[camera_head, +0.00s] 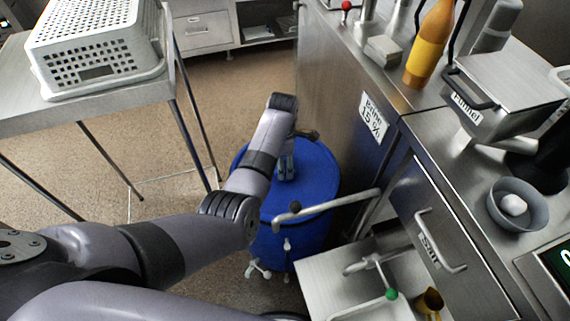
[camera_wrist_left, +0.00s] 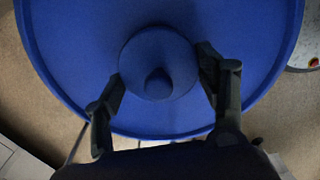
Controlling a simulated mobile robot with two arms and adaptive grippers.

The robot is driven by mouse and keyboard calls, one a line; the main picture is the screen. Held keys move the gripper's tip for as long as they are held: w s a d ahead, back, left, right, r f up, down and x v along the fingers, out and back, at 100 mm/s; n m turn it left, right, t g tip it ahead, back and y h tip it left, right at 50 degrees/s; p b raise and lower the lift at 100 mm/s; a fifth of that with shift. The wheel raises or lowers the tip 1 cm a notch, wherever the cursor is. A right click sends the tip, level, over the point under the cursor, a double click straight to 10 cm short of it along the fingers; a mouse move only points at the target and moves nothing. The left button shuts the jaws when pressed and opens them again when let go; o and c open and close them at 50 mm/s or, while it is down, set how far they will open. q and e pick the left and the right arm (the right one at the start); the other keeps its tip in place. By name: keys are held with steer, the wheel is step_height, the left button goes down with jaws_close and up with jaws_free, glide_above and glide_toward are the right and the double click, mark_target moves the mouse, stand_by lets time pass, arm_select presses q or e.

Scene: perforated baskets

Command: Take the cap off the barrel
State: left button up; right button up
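The blue barrel (camera_head: 318,180) stands on the floor beside the steel counter. Its round top (camera_wrist_left: 60,45) fills much of the left wrist view. The cap (camera_wrist_left: 160,62), a blue disc with a small knob, sits on the barrel top. My left gripper (camera_head: 286,172) reaches down over the barrel top. In the left wrist view its two fingers (camera_wrist_left: 160,75) stand on either side of the cap, close to its edges; whether they touch it is unclear. The head view does not show the cap clearly behind my gripper. My right gripper is not in view.
A steel counter (camera_head: 385,95) with a Brine label stands right of the barrel. A lever handle (camera_head: 330,203) extends in front of the barrel. A table (camera_head: 25,85) with a white perforated basket (camera_head: 95,45) is at upper left. Open floor lies between table and barrel.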

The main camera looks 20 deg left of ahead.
arm_select(q)
steer(key=c, duration=0.5)
steer(key=shift+c, duration=0.2)
